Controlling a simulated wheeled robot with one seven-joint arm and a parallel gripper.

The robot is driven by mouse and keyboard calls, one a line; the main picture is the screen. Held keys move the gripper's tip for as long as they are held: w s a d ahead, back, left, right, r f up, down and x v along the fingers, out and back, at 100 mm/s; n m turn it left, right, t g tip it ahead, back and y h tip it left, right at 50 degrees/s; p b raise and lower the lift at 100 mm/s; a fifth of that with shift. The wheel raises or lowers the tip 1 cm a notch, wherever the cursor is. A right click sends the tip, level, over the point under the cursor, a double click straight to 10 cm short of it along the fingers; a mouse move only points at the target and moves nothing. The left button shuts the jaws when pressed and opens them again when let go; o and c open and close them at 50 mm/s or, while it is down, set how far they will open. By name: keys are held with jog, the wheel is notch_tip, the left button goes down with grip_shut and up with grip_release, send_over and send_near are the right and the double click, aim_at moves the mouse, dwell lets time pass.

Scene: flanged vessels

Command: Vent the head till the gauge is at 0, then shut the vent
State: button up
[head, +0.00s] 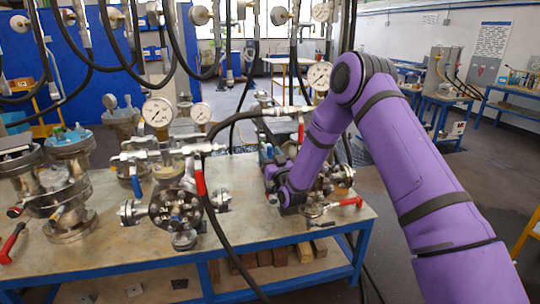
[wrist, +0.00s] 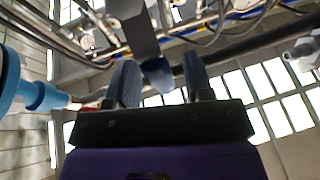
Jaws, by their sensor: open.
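Two vessels with piping stand on the bench: a left vessel (head: 178,208) under a large dial gauge (head: 158,112), and a right vessel (head: 340,178), partly hidden by my arm, with a gauge (head: 320,76) above it. The needles are too small to read. Red lever handles show on the left vessel's piping (head: 200,178) and low beside the right vessel (head: 350,202). I cannot tell which valve is the vent. My gripper (wrist: 160,82) is open in the wrist view, with a dark bar between or behind its fingers. In the head view its fingers are hidden at the right vessel.
More flanged vessels (head: 68,180) crowd the bench's left end, with a red handle (head: 12,243) at the edge. Black hoses (head: 215,225) hang across the bench. A blue part (wrist: 38,97) is left of my fingers.

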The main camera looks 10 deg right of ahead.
jog(key=v, duration=1)
jog(key=shift+s, duration=0.2)
jog(key=shift+f, duration=0.1)
dwell(0.5)
